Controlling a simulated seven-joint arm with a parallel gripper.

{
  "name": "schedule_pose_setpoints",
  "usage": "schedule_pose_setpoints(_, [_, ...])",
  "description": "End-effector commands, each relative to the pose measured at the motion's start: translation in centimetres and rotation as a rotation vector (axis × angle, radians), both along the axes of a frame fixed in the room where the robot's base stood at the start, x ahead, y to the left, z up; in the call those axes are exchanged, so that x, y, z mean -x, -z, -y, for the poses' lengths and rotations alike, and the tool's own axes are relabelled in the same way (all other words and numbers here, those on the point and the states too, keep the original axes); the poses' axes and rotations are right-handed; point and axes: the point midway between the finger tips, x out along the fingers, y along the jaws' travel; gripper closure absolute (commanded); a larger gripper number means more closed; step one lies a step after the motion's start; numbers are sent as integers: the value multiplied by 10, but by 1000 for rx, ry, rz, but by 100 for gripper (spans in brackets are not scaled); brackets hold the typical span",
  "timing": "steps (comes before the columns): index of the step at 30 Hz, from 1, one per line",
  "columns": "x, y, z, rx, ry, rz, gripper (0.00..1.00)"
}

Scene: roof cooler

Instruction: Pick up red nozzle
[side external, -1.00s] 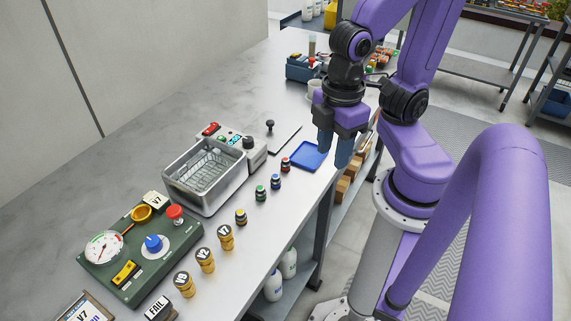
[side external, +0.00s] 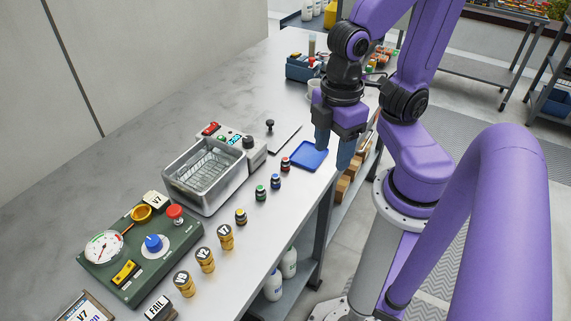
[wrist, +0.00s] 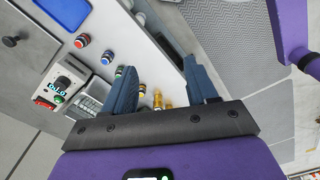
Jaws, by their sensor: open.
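The red nozzle (side external: 285,163) is a small dark piece with a red top, standing on the steel bench beside the blue tray (side external: 309,155). It also shows in the wrist view (wrist: 82,41), at upper left, left of my fingers. My gripper (side external: 335,154) is open and empty, pointing down near the bench's front edge, right of the tray and apart from the nozzle. In the wrist view, both blue fingers (wrist: 158,68) are spread with nothing between them.
A blue-topped (side external: 275,181) and a green-topped piece (side external: 260,193) stand in a row with the red one. A metal bath with a wire basket (side external: 203,176) lies behind them. A green gauge panel (side external: 140,255) and several yellow canisters (side external: 205,260) stand nearer the camera.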

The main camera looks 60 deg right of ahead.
Motion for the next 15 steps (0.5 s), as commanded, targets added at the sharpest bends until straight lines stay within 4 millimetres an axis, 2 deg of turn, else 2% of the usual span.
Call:
schedule_pose_setpoints(5, [-17, 6, 8, 48, 183, -71, 43])
schedule_pose_setpoints(15, [-66, 27, 42, 135, 769, -347, 43])
